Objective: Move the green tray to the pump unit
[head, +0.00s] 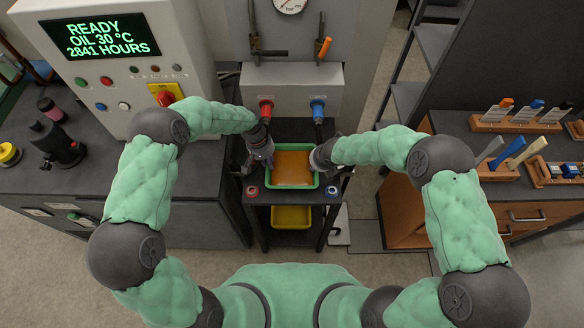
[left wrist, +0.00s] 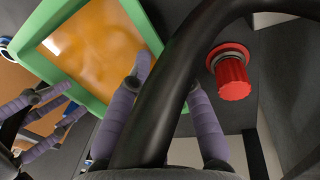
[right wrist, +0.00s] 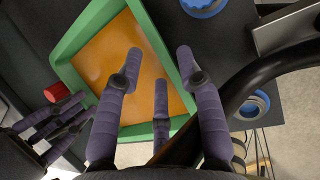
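The green tray (head: 267,178) holds orange liquid and sits level on the small dark stand (head: 262,198). My left gripper (head: 268,158) is at its left end and my right gripper (head: 324,160) at its right end. In the left wrist view, my left fingers (left wrist: 166,74) stand apart, one over the tray (left wrist: 103,106) and one outside its rim. In the right wrist view, my right fingers (right wrist: 159,57) straddle the rim of the tray (right wrist: 70,45) with a gap. Contact is unclear. The grey unit with red and blue couplings (head: 292,80) stands behind.
A yellow tray (head: 291,216) is on the stand's lower shelf. A red fitting (head: 252,191) and a blue fitting (head: 331,191) are on the stand's front corners. A control cabinet (head: 110,70) stands left; a bench with tool racks (head: 510,120) is right. Dark curved bars cross both wrist views.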

